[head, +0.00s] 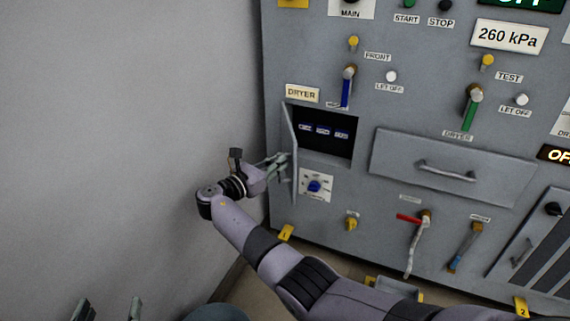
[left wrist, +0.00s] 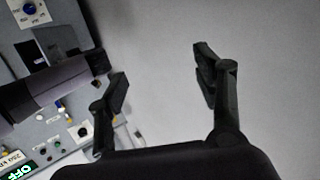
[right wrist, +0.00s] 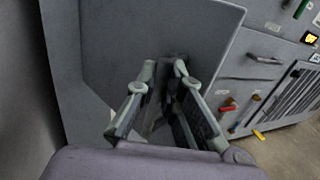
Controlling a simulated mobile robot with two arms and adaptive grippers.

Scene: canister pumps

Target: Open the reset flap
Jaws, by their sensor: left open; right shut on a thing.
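The reset flap (head: 290,135) is a grey panel at the left of a dark recess (head: 346,141) in the machine front. It stands swung outward, and several blue switches (head: 323,130) show inside the recess. My right gripper (head: 280,165) is at the outer face of the flap, shut on what looks like its handle. In the right wrist view the flap (right wrist: 160,38) fills the upper middle, and my fingers (right wrist: 172,78) close on a dark part of it, mostly hidden. My left gripper (head: 108,308) is open and empty at the lower left, well away from the panel.
Below the recess is a blue knob (head: 314,186). A drawer with a handle (head: 447,172) is to the right. Levers, including a red-handled one (head: 410,218), sit lower. A bare grey wall (head: 120,110) fills the left side, with free room before it.

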